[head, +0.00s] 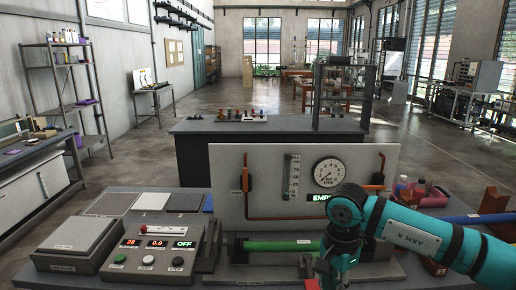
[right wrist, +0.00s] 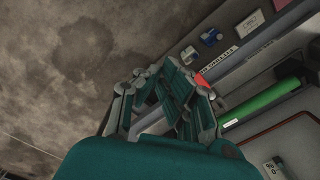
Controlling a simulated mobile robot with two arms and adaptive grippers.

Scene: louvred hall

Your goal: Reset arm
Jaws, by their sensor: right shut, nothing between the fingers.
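My right arm comes in from the right in the head view, teal and black, bent down at the front of the bench. My right gripper (head: 318,284) is low at the bottom edge there, mostly cut off. In the right wrist view the right gripper (right wrist: 203,92) has its fingers together with nothing held, and a small red patch shows just beyond the tips. A green tube (right wrist: 262,102) lies to the right of the fingers, and it also shows in the head view (head: 280,245). My left gripper is not in view.
The bench holds a control box (head: 152,250) with red displays and buttons, a hotplate-like block (head: 78,242), and an upright panel (head: 225,190) with a gauge (head: 329,172). Small bottles (head: 402,186) and a blue tube (head: 480,218) sit at right. Concrete floor (right wrist: 60,60) lies beyond the bench edge.

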